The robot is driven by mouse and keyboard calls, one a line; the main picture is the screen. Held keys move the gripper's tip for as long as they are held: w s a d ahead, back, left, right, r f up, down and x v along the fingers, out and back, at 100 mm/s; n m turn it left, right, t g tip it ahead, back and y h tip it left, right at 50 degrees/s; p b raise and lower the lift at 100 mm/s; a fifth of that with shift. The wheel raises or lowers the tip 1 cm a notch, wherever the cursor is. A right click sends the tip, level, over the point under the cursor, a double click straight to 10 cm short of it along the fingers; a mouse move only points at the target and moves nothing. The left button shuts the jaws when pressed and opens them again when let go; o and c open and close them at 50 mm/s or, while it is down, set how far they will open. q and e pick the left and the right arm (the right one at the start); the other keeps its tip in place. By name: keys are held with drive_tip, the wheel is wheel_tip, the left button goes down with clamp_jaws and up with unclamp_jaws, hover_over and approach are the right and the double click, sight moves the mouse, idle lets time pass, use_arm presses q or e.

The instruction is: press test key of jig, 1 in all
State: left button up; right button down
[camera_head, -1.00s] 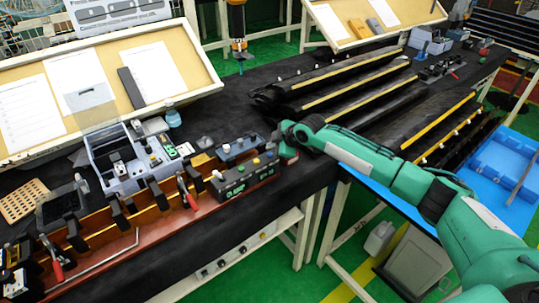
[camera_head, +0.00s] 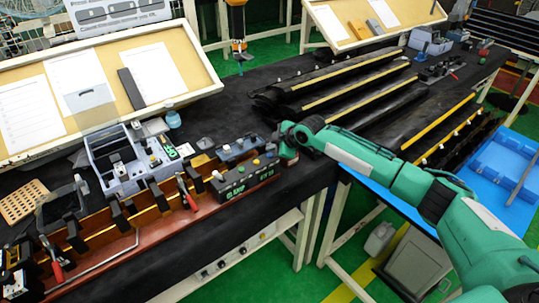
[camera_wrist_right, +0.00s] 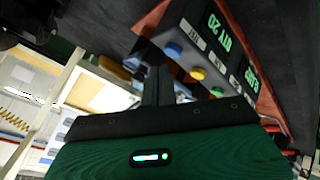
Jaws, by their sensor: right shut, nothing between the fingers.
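The jig is a long brown rail with dark clamps (camera_head: 160,197) along the bench's front edge. At its right end is a dark control box (camera_head: 236,184) with green lit text and coloured buttons on top. In the right wrist view the box (camera_wrist_right: 205,35) shows upside down, with a blue button (camera_wrist_right: 172,50) and a yellow button (camera_wrist_right: 217,92). Which button is the test key I cannot tell. My right gripper (camera_head: 284,150) is at the box's right end; in the wrist view its fingers (camera_wrist_right: 157,84) are shut and empty, close to the buttons. Contact is unclear. My left gripper is out of view.
A grey parts bin (camera_head: 122,160) stands behind the jig. A red-handled clamp (camera_head: 187,193) rises beside the box. Long black trims (camera_head: 345,82) lie at the back right. A blue tray (camera_head: 500,165) is at the far right.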

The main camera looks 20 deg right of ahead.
drive_tip(key=shift+f, duration=0.15)
idle(0.6)
drive_tip(key=shift+f, duration=0.25)
drive_tip(key=shift+f+b, duration=0.35)
drive_tip(key=shift+f, duration=0.15)
idle(0.6)
drive_tip(key=shift+r, duration=0.1)
drive_tip(key=shift+r+p, duration=0.7)
drive_tip(key=shift+r, duration=0.1)
wheel_tip(320, 180, up, 5)
drive_tip(key=p, duration=0.3)
drive_tip(key=shift+p, duration=0.4)
idle(0.5)
